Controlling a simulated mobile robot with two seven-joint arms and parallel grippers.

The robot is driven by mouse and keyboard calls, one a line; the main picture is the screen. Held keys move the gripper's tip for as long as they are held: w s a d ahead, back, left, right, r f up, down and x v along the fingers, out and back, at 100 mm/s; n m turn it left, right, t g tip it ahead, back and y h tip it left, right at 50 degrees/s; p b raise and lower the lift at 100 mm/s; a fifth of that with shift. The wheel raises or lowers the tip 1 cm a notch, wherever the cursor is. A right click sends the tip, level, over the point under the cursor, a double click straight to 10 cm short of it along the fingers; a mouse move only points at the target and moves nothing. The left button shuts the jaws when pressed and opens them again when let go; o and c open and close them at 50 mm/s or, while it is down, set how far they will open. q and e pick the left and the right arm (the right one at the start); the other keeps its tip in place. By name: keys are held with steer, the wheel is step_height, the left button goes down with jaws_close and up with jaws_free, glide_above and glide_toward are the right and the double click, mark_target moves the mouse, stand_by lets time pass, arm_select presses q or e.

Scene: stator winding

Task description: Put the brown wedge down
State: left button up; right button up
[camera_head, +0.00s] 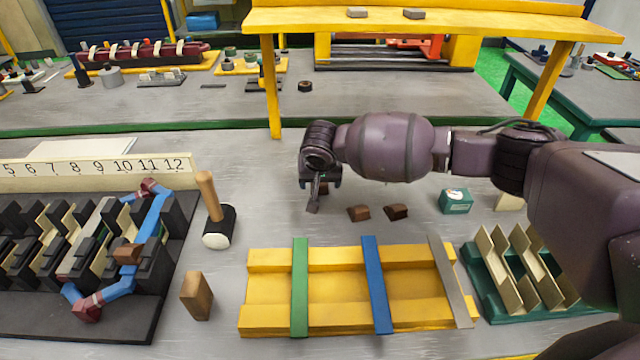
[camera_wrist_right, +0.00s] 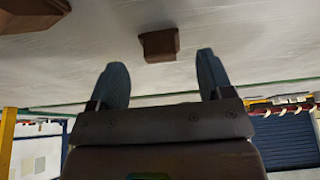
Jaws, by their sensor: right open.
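My right gripper (camera_head: 314,198) points down over the grey bench in the head view. In the right wrist view its two fingers (camera_wrist_right: 164,80) are apart with nothing held between them. A brown wedge (camera_wrist_right: 159,45) rests on the bench just past the fingertips, apart from both fingers, and part of another brown block (camera_wrist_right: 32,14) shows at the top left. In the head view two brown wedges, one (camera_head: 358,213) and another (camera_head: 396,211), lie right of the gripper. One more brown wedge (camera_head: 128,253) sits on the black slotted stator (camera_head: 125,318). My left gripper is not in view.
A mallet (camera_head: 217,240) and a wooden block (camera_head: 197,296) stand left of the yellow rack (camera_head: 350,318) with coloured strips. A green box (camera_head: 456,201) and a green holder (camera_head: 490,300) are right. A yellow shelf (camera_head: 400,22) spans the back. Bench around the gripper is mostly clear.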

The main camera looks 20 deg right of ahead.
steer(key=d+p+v, duration=0.1)
steer(key=v, duration=0.7)
steer(key=shift+s+a+r, duration=0.2)
steer(key=shift+a+r, duration=0.15)
steer(key=shift+a, duration=0.2)
steer(key=shift+f, duration=0.1)
